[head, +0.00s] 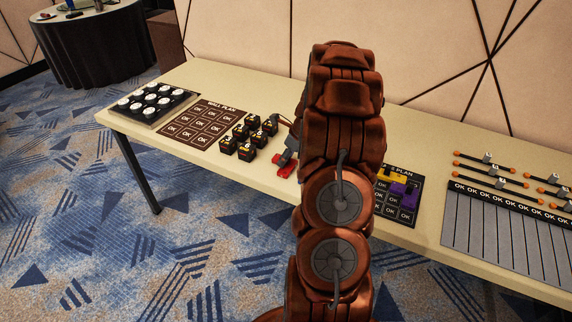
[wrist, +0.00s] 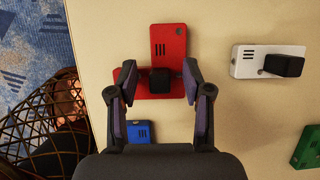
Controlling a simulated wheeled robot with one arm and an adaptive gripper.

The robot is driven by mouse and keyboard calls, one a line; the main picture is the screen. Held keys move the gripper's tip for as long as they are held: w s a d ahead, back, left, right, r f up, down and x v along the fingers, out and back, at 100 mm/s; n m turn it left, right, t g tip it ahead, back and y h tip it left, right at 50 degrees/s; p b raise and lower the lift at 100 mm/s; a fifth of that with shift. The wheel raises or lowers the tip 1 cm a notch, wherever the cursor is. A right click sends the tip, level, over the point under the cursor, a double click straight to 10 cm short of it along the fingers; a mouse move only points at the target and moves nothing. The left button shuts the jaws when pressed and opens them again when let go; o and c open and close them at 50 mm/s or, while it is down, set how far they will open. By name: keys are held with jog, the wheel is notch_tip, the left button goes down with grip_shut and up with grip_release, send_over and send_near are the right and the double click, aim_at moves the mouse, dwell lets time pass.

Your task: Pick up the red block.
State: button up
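The red block (wrist: 168,42) is L-shaped with a black knob (wrist: 160,80) on it. It lies on the cream table in the wrist view. My gripper (wrist: 160,77) is open above it, with one finger on each side of the knob and visible gaps between. In the head view, part of the red block (head: 286,169) shows just left of my arm. My arm hides most of my gripper there.
In the wrist view, a white block (wrist: 244,61) with a black knob lies right, a blue block (wrist: 139,131) near the left finger, a green block (wrist: 307,149) at the right edge. In the head view, a plan mat (head: 408,215) holds yellow and purple pieces.

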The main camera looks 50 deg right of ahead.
grip_shut()
dwell(0.5)
